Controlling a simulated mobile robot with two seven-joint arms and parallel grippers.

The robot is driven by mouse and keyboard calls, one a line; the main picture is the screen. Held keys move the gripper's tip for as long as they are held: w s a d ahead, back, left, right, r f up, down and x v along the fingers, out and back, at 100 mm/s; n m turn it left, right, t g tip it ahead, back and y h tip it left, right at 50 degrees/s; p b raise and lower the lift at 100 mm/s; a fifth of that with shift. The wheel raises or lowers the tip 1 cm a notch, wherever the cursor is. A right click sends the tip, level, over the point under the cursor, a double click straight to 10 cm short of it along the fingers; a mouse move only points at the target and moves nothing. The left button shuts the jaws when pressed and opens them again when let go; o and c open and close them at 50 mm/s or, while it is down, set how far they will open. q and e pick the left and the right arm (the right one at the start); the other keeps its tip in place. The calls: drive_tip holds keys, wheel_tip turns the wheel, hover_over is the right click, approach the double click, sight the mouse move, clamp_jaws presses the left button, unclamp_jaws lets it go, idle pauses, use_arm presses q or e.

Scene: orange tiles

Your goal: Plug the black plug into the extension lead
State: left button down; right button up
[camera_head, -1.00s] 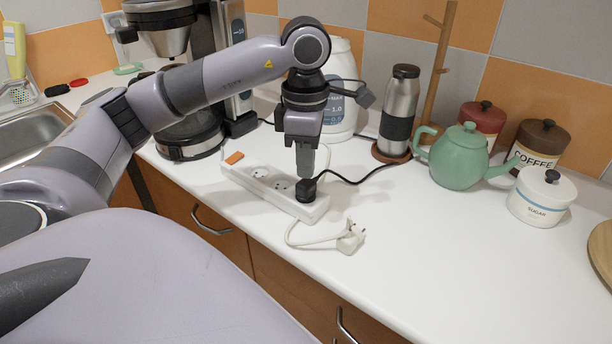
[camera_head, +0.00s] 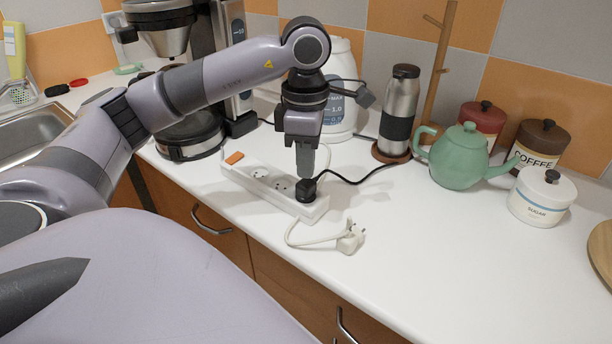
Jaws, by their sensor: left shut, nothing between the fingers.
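The white extension lead (camera_head: 235,172) lies on the counter, with an orange switch at its far left end and open sockets along its top. The black plug (camera_head: 306,190) sits upright on the socket at its near right end, and its cable runs off to the right and back. I cannot see whether its pins are fully in. My left gripper (camera_head: 305,174) is shut and empty, pointing down just above and behind the black plug; I cannot tell whether the fingertips touch it. My right gripper is not in view.
A white plug (camera_head: 350,238) lies in front of the lead. A coffee maker (camera_head: 190,135) and a white kettle (camera_head: 340,110) stand behind. A steel flask (camera_head: 399,110), green teapot (camera_head: 459,157) and sugar jar (camera_head: 541,196) stand to the right.

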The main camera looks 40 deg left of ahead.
sight(305, 182)
use_arm(q)
drive_tip(key=shift+f+b, duration=0.7)
drive_tip(key=shift+f, duration=0.25)
idle(0.4)
drive_tip(key=shift+r, duration=0.1)
wheel_tip(305, 182, up, 7)
drive_tip(key=p, duration=0.5)
drive_tip(key=shift+p, duration=0.3)
idle(0.5)
